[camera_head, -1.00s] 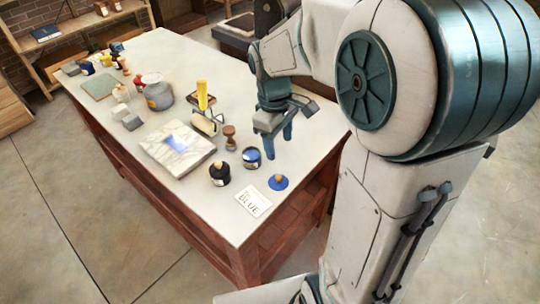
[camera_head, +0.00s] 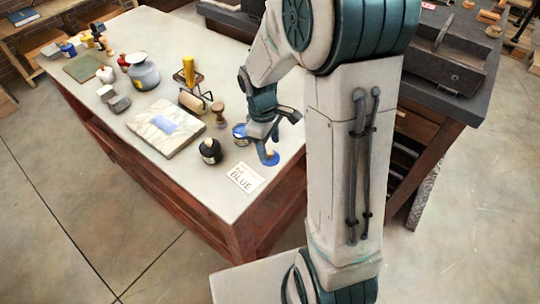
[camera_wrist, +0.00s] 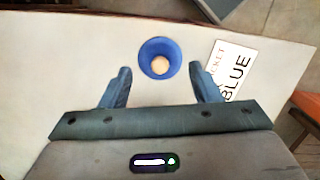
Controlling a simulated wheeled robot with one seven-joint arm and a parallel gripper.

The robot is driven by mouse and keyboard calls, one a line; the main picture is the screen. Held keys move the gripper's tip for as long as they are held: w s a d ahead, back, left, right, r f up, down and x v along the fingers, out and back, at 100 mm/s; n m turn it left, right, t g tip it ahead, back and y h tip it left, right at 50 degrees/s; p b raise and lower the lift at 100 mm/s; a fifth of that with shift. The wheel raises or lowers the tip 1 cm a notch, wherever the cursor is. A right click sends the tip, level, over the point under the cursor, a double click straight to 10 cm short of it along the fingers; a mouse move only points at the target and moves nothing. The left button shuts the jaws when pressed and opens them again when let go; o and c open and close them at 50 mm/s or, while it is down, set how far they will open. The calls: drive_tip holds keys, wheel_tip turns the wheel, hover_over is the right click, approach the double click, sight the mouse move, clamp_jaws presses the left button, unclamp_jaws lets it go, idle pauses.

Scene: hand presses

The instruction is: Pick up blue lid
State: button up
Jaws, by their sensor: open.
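The blue lid (camera_wrist: 147,66) is a round blue disc with a tan knob (camera_wrist: 160,66) in its middle. It lies on the white tabletop near the card marked BLUE. My gripper (camera_wrist: 161,84) is open and empty, its two fingers apart on either side of a line just short of the lid in the wrist view. In the head view my gripper (camera_head: 263,157) is low over the near right end of the table, and its fingers hide most of the lid.
The card marked BLUE (camera_head: 245,178) lies beside the lid. A dark jar (camera_head: 210,151) and a blue tin (camera_head: 240,132) stand close by. A stone slab (camera_head: 150,135), a roller (camera_head: 193,102) and a grey pot (camera_head: 144,75) are farther left. The table's edge is near.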

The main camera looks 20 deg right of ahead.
sight(270, 152)
drive_tip(key=shift+f, duration=1.45)
drive_tip(key=shift+s, duration=0.15)
clamp_jaws()
drive_tip(key=shift+r, duration=0.1)
